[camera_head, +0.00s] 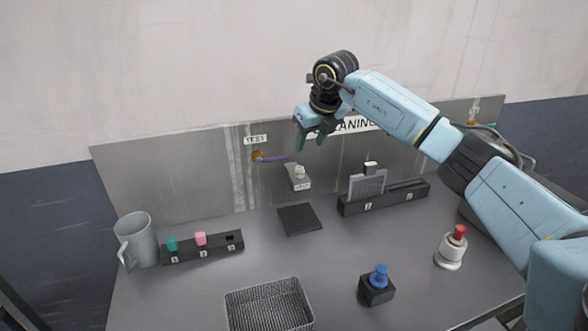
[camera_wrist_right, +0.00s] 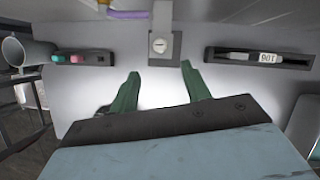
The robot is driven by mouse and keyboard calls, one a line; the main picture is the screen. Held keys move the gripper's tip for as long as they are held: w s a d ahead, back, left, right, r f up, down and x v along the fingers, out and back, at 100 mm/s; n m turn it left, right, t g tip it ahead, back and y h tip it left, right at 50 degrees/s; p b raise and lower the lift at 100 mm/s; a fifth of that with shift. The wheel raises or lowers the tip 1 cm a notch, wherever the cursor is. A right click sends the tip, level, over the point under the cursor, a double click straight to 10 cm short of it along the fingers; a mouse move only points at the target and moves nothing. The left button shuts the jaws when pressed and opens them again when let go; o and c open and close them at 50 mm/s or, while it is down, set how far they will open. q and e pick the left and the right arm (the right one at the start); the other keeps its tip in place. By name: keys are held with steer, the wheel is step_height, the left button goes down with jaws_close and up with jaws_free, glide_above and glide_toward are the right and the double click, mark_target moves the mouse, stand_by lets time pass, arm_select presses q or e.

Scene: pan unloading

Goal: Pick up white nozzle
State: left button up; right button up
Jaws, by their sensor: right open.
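The white nozzle (camera_head: 299,171) sits on a small grey holder (camera_head: 299,184) near the back panel, in the middle of the head view. My right gripper (camera_head: 311,144) has green fingers and is open and empty. It hangs above the holder, apart from the nozzle. The nozzle lies nearly in line with the gap between the fingertips (camera_wrist_right: 160,70). My left gripper is not in view.
A purple tube (camera_head: 274,160) comes off the panel beside the holder. A black rack (camera_head: 385,198) stands right. A rack with pink and teal pieces (camera_head: 202,246) and a grey mug (camera_head: 137,240) stand left.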

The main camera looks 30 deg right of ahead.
mark_target(301, 168)
steer(key=x, duration=0.5)
steer(key=shift+a+f, duration=0.1)
steer(key=shift+f, duration=0.25)
steer(key=shift+p+x, duration=0.5)
steer(key=shift+x, duration=0.5)
steer(key=x, duration=0.2)
steer(key=shift+w+f, duration=0.2)
steer(key=shift+w, duration=0.05)
steer(key=shift+w+f, duration=0.2)
steer(key=shift+f, duration=0.3)
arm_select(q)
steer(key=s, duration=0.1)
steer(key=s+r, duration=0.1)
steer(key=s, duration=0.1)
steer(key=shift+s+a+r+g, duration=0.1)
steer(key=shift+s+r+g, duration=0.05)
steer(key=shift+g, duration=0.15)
arm_select(e)
jaws_close()
